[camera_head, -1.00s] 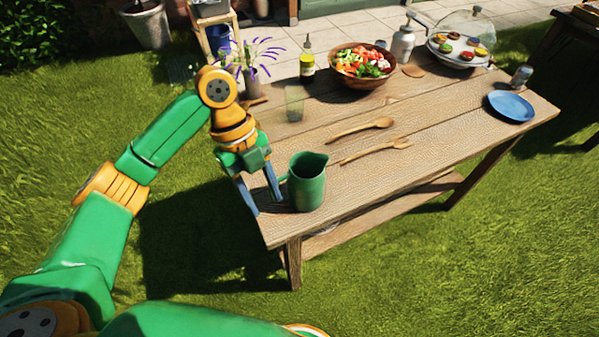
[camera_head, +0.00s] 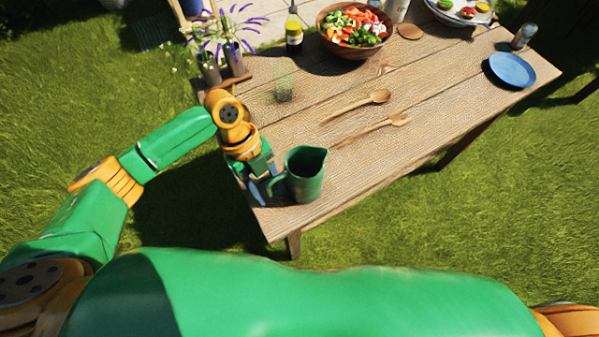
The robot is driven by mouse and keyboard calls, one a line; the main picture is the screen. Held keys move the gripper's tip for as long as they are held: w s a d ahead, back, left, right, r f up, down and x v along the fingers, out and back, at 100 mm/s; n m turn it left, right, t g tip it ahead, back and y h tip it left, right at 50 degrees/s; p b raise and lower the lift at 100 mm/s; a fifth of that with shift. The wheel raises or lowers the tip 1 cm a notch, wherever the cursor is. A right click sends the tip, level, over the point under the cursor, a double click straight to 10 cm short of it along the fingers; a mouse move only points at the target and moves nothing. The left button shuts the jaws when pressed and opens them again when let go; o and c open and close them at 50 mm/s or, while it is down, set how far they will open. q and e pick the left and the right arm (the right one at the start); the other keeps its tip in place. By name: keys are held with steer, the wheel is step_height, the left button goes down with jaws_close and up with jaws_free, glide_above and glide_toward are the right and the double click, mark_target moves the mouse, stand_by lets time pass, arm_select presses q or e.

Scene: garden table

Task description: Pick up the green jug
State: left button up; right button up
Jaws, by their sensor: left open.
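The green jug (camera_head: 307,176) stands upright at the near left corner of the wooden table (camera_head: 350,160), its spout to the right and its handle to the left. My left gripper (camera_head: 264,186) is open just left of the jug, angled down, with its fingers close to the handle. I cannot tell whether a finger touches the handle or whether the handle lies between the fingers. My right gripper is out of view.
A clear glass (camera_head: 284,84) stands behind the jug. A wooden spoon (camera_head: 358,104) and a wooden fork (camera_head: 374,128) lie to its right. Farther off are a salad bowl (camera_head: 340,46), an oil bottle (camera_head: 294,33), flower vases (camera_head: 235,61) and a blue plate (camera_head: 512,69).

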arm_select(q)
steer(key=shift+s+d+f, duration=0.1)
steer(key=shift+s+f, duration=0.05)
steer(key=shift+f, duration=0.2)
jaws_close()
stand_by(1.2)
